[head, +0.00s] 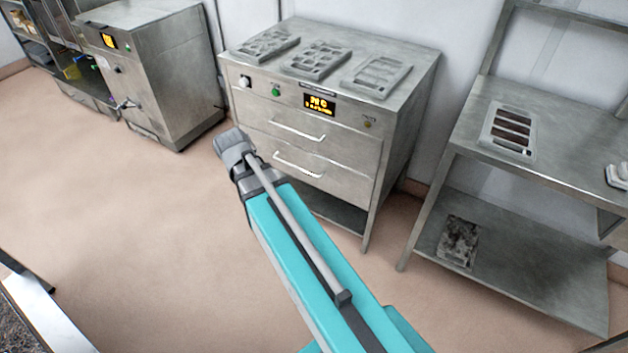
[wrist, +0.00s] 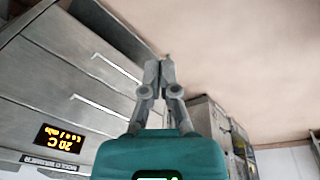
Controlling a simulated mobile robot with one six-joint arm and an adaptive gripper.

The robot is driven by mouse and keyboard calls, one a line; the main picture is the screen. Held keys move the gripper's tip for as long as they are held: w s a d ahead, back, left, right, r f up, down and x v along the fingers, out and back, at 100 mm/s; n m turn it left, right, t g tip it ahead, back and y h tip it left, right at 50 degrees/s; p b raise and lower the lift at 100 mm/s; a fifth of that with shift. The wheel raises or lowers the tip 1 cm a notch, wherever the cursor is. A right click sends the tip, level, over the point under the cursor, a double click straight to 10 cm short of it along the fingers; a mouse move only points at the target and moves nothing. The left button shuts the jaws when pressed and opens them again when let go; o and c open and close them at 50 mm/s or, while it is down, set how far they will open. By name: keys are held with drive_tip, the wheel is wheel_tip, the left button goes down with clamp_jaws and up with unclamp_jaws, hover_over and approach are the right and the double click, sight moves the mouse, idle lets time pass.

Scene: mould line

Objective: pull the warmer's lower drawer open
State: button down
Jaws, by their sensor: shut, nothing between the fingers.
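The warmer (head: 384,140) is a steel cabinet with an amber display, and its two drawers look closed. The lower drawer (head: 335,183) has a pale bar handle (head: 298,164); the upper drawer's handle (head: 298,130) is above it. The wrist view shows the warmer upside down at the left, with the lower handle (wrist: 117,68) farther from the display. My gripper (wrist: 158,64) is shut and empty, pointing along the warmer's front, to the right of the lower handle in that view and apart from it. In the head view my arm covers part of the warmer's lower left, and the fingers cannot be made out.
Several mould trays (head: 317,60) lie on the warmer's top. Another steel cabinet (head: 150,75) stands at the left. A steel table (head: 555,165) with a mould (head: 508,133) and a lower shelf stands at the right. The floor (head: 150,230) before the warmer is clear.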

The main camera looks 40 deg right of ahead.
drive_tip(key=w+d+f+m+t+h+b, duration=0.1)
drive_tip(key=w+d+f+m+h+b, duration=0.15)
drive_tip(key=w+d+f+b, duration=0.45)
drive_tip(key=w+d+f+m+t+h+b, duration=0.1)
drive_tip(key=w+d+f+m+b, duration=0.25)
drive_tip(key=d+f+b, duration=0.55)
drive_tip(key=m+h+b, duration=0.3)
drive_tip(key=m+b, duration=0.1)
drive_tip(key=b, duration=1)
approach(319, 173)
drive_tip(key=shift+v, duration=2.3)
drive_tip(key=shift+f, duration=0.2)
drive_tip(key=shift+b+x, duration=3.45)
drive_tip(key=shift+x, duration=1.45)
drive_tip(key=shift+a+r, duration=0.1)
drive_tip(key=shift+a, duration=0.05)
